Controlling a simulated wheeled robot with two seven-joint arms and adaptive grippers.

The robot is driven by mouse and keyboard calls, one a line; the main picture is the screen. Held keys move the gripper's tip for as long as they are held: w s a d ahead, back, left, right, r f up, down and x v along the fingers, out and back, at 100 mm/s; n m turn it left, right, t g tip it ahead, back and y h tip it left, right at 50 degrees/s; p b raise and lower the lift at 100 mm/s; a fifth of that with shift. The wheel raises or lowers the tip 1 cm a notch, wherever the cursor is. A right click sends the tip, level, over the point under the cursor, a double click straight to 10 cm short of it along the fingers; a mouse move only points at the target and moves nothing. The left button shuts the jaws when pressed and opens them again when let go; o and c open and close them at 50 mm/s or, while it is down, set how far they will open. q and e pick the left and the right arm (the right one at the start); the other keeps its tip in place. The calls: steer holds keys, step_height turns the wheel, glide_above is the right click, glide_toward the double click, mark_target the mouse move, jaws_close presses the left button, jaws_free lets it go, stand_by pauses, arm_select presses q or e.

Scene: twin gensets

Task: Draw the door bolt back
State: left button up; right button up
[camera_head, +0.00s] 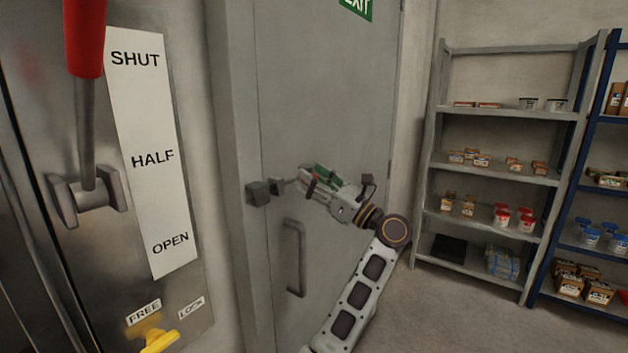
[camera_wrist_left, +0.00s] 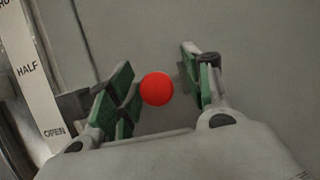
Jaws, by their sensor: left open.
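The grey door (camera_head: 325,90) stands shut in its frame. The door bolt (camera_head: 277,186) sits at its left edge, beside a dark keeper block (camera_head: 258,193) on the frame. My left gripper (camera_head: 318,182) is at the bolt, its arm rising from below. In the left wrist view, the bolt's round red knob (camera_wrist_left: 157,88) shows between the green-padded fingers of my left gripper (camera_wrist_left: 160,92). The fingers are open, with a gap on both sides of the knob. My gripper hides much of the bolt in the head view. My right gripper is not in view.
A door handle (camera_head: 295,258) is just below the bolt. A steel panel with a red-gripped lever (camera_head: 86,120), a SHUT/HALF/OPEN label (camera_head: 150,150) and a yellow latch (camera_head: 160,341) stands close at left. Grey shelves (camera_head: 500,110) stand at right; bare floor lies before them.

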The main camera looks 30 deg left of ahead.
arm_select(q)
steer(key=v, duration=0.7)
steer(key=shift+d, duration=0.25)
steer(key=shift+f, duration=0.1)
stand_by(0.5)
